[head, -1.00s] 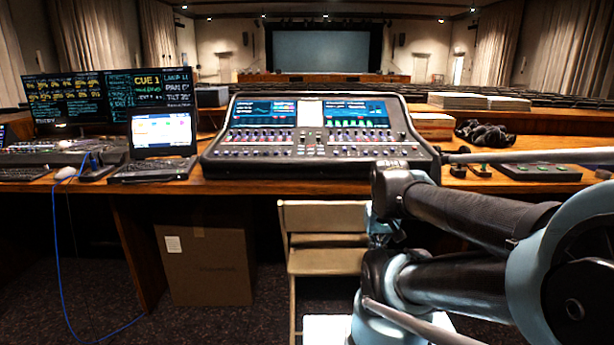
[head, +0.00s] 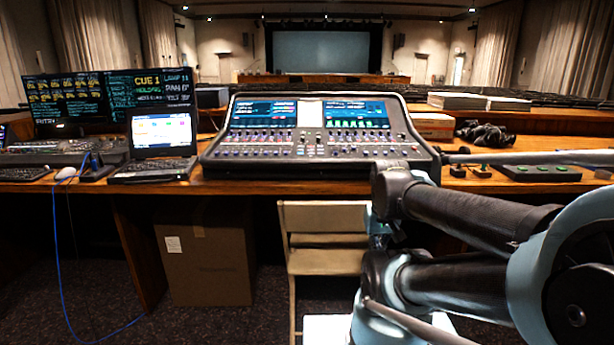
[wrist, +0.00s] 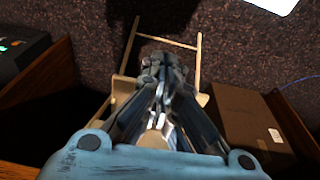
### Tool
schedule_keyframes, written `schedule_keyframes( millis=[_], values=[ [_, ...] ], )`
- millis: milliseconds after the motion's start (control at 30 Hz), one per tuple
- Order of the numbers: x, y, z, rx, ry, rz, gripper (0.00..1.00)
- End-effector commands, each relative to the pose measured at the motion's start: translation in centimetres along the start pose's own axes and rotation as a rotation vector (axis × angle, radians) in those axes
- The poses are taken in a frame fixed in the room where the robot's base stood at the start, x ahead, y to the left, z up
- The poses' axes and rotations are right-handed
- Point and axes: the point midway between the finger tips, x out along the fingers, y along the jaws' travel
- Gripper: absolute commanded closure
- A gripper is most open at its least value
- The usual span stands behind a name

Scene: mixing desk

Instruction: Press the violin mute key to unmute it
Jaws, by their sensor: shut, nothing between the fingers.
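The mixing desk (head: 320,165) stands on the wooden table in the head view, with two lit screens and rows of small keys and faders. Its keys are too small to read, so I cannot tell which one is the violin mute key. A low dark panel with green keys (head: 537,172) lies on the table to the right; its labels are not readable either. In the wrist view my gripper (wrist: 163,72) is shut and empty. It points down over a folding chair and the carpet, apart from the desk.
A laptop (head: 160,145) and monitors (head: 115,97) are on the left. A dark device with a green light (wrist: 18,50) is at the wrist view's left edge.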

Motion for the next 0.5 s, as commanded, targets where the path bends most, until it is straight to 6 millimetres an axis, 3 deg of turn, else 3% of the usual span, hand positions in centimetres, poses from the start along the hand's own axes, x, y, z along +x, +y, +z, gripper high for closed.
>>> schedule_keyframes(
  millis=[267, 500],
  values=[
    [-1.0, 0.1, 0.1, -0.004, 0.020, 0.004, 1.00],
    [-4.0, 0.8, -4.9, -0.035, 0.076, 0.035, 1.00]
  ],
)
